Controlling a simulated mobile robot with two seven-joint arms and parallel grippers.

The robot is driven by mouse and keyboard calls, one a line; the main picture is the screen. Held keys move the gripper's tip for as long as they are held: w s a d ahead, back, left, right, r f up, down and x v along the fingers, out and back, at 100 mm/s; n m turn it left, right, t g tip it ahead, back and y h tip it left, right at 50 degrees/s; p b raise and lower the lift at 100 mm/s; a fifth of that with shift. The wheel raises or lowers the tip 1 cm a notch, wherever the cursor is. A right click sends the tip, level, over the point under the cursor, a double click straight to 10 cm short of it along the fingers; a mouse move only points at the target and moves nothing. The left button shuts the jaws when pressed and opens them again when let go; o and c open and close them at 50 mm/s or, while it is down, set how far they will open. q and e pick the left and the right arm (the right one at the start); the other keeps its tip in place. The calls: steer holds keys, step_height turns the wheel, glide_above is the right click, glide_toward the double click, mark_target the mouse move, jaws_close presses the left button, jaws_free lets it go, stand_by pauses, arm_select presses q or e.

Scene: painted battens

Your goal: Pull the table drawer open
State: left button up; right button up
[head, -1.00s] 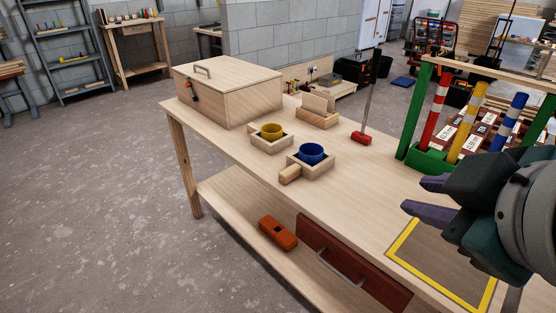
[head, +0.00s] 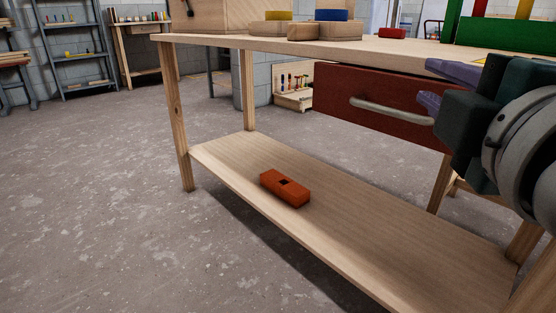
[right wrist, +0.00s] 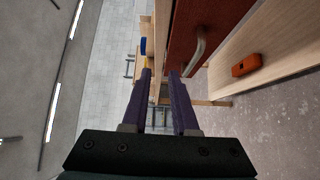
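The table drawer has a dark red front (head: 335,95) under the tabletop, with a curved grey bar handle (head: 385,112). The drawer looks shut. In the right wrist view the drawer front (right wrist: 205,20) and handle (right wrist: 197,55) lie just right of the fingers. My right gripper (head: 438,88) is open, its purple fingers apart with nothing between them. In the head view its lower finger overlaps the handle's right end; the handle is not between the fingers. I cannot tell whether they touch. My left gripper is not in view.
The wooden table's top edge (head: 290,44) runs above the drawer. An orange-red block (head: 285,188) lies on the lower shelf (head: 350,215). The floor before the table is clear.

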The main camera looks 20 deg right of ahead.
steer(key=n+t+b, duration=0.1)
steer(key=n+b, duration=0.1)
steer(key=b, duration=0.4)
glide_toward(388, 114)
steer(key=shift+t, duration=0.3)
steer(key=b+x, duration=0.1)
steer(key=x, duration=0.9)
steer(key=shift+w+d+f+b, duration=0.1)
steer(key=shift+w+d+b, duration=0.1)
steer(key=shift+w+b, duration=0.2)
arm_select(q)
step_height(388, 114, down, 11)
arm_select(e)
jaws_close()
